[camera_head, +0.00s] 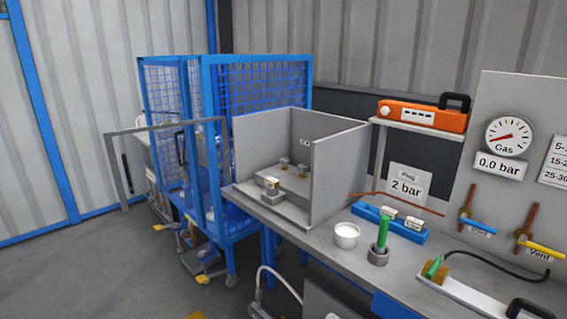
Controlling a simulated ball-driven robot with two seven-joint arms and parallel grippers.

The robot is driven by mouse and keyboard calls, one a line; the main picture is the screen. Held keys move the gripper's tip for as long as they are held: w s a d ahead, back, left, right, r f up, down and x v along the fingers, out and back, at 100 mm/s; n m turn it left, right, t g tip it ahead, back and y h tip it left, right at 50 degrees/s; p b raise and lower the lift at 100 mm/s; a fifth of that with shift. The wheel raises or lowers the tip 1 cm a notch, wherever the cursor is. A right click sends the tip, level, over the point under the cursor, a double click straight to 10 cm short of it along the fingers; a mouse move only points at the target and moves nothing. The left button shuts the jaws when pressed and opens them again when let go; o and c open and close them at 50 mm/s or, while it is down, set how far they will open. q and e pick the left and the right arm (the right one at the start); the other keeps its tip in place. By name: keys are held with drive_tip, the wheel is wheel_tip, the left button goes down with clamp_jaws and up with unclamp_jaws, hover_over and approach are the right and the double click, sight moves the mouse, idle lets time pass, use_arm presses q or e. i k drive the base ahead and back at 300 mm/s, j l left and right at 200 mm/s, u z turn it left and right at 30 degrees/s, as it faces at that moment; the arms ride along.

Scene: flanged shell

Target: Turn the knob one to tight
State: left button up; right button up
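No thing in the head view is clearly marked as knob one. A grey three-walled booth (339,172) stands on the bench. Inside it are two small round knob-like parts (284,163) on a grey block, and a small labelled brass-coloured part (271,184) nearer the front. They are too small to tell how tight they are or to read the label. On the panel at right, a blue-handled valve (477,226) is labelled Inlet and a yellow-handled valve (540,247) is labelled Vent. Neither of my grippers shows in this view.
A gas gauge (508,134) reads 0.0 bar. An orange case (422,116) sits on a shelf. A white tub (346,235), a green-handled tool in a holder (381,242) and a blue rack (390,222) stand on the bench. A blue mesh cage (262,87) is behind; floor at left is open.

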sight(285, 161)
drive_tip(key=i+j+z, duration=0.15)
drive_tip(key=z, duration=0.6)
drive_tip(key=i+j+z, duration=0.3)
drive_tip(key=j+z, duration=0.15)
drive_tip(key=i+j+z, duration=0.2)
drive_tip(key=j, duration=0.2)
drive_tip(key=j+z, duration=0.25)
drive_tip(key=j, duration=0.1)
